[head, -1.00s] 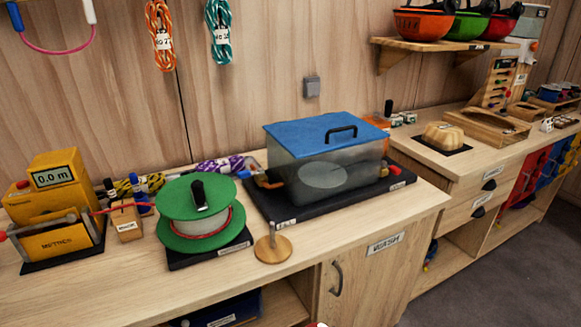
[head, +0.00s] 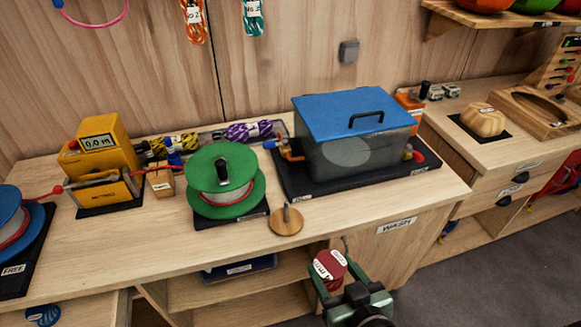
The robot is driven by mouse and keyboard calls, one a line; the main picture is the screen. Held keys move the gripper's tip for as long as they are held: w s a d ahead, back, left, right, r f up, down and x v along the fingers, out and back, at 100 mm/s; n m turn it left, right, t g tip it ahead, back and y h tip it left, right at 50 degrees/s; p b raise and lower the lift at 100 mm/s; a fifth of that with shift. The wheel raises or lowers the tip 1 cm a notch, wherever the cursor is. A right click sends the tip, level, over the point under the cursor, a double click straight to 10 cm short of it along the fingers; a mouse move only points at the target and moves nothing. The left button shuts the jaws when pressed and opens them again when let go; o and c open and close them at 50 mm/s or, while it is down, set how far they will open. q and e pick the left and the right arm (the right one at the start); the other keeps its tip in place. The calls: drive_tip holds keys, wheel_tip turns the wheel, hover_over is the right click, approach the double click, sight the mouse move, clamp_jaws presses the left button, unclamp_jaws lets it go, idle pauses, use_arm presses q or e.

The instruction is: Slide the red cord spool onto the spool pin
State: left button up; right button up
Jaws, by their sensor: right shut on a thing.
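The red cord spool (head: 331,264) has a white label on its top and hangs in front of the bench, below the edge of its top. My right gripper (head: 340,287) is shut on it, with the fingers partly hidden. A short upright pin (head: 286,212) stands on a round wooden base (head: 286,226) near the bench's front edge, and looks like the spool pin. It is bare. The held spool is apart from it, to the right and nearer to me. My left gripper is not in view.
A large green reel (head: 222,181) stands left of the pin. A wash tank with a blue lid (head: 352,104) stands behind it on a black base. A yellow meter (head: 100,150) and a blue reel (head: 14,225) are farther left.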

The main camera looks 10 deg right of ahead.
sight(320, 255)
drive_tip(key=shift+w+d+r, duration=0.15)
drive_tip(key=shift+d+r, duration=0.1)
drive_tip(key=shift+r, duration=0.1)
drive_tip(key=shift+w+r+n+y, duration=0.25)
drive_tip(key=shift+n+y, duration=0.15)
drive_tip(key=shift+n, duration=0.1)
drive_tip(key=w+n+y, duration=0.1)
drive_tip(key=y, duration=0.1)
drive_tip(key=w+a+n+g+y, duration=0.1)
drive_tip(key=n, duration=0.1)
drive_tip(key=w+a+r+n+g+y, duration=0.1)
drive_tip(key=y, duration=0.1)
drive_tip(key=shift+w+n+y, duration=0.1)
drive_tip(key=shift+n+y, duration=0.2)
drive_tip(key=shift+n, duration=0.1)
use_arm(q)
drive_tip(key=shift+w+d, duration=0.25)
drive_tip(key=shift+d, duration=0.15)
use_arm(e)
drive_tip(key=shift+w+a+r+n+g+y, duration=0.2)
drive_tip(key=shift+w+n+g+y, duration=0.3)
drive_tip(key=shift+n+g+y, duration=0.5)
drive_tip(key=shift+w+a+r+n+g+y, duration=0.15)
drive_tip(key=shift+w+n+g+y, duration=0.5)
drive_tip(key=shift+n, duration=0.55)
